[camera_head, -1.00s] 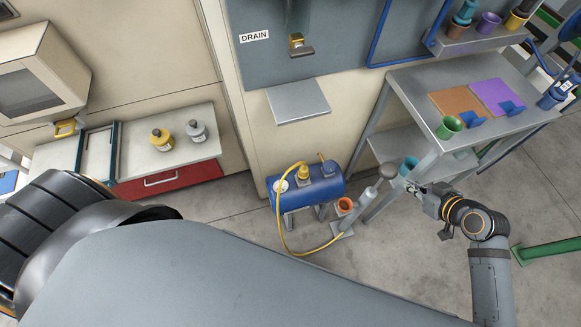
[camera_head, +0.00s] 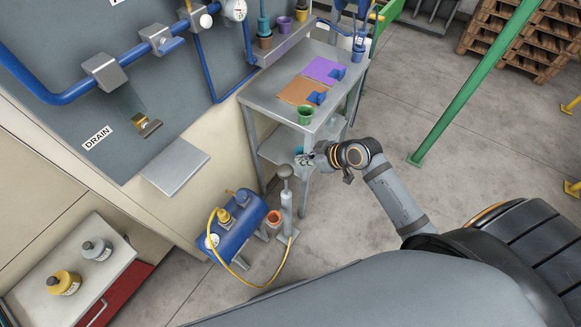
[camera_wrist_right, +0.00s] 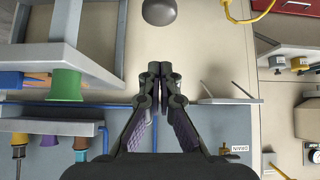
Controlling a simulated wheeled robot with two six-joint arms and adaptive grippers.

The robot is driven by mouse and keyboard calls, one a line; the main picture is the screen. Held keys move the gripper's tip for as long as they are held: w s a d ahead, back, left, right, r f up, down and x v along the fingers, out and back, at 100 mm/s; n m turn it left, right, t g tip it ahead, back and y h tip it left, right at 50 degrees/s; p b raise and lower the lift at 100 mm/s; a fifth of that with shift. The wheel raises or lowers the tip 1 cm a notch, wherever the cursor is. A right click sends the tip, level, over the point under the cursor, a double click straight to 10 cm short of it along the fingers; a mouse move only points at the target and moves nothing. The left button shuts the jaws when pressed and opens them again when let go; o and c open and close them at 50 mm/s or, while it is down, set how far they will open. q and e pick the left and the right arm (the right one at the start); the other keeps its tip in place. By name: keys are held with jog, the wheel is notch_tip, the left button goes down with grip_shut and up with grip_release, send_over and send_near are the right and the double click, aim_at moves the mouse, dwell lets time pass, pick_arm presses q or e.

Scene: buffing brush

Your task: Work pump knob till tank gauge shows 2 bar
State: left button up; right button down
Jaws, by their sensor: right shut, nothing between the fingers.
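The hand pump (camera_head: 287,210) stands upright on the floor with a round grey knob (camera_head: 286,171) on top. The blue tank (camera_head: 240,225) lies beside it, joined by a yellow hose (camera_head: 236,272). Its round white gauge (camera_head: 212,241) is too small to read. My right gripper (camera_head: 304,159) is shut and empty, just right of the knob in the head view and apart from it. In the right wrist view the knob (camera_wrist_right: 159,11) is at the top edge, beyond the closed fingertips (camera_wrist_right: 160,75). My left gripper is out of view.
A grey table (camera_head: 265,97) with a lower shelf stands close behind the pump, near my right gripper. A wall shelf (camera_head: 175,172) juts out left of the tank.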

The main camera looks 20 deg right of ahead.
aim_at(286, 182)
jog(key=x, duration=0.6)
jog(key=shift+a+r+p, duration=0.15)
jog(key=shift+p, duration=0.15)
notch_tip(286, 182, down, 4)
jog(key=shift+w+r, duration=0.1)
jog(key=shift+r, duration=0.1)
jog(key=shift+f+p, duration=0.3)
jog(key=shift+f, duration=0.15)
jog(key=shift+f, duration=0.1)
jog(key=f+b, duration=0.7)
jog(key=f, duration=0.2)
jog(key=shift+s+f+b, duration=0.25)
jog(key=shift+f+b, duration=0.05)
jog(key=shift+b, duration=0.05)
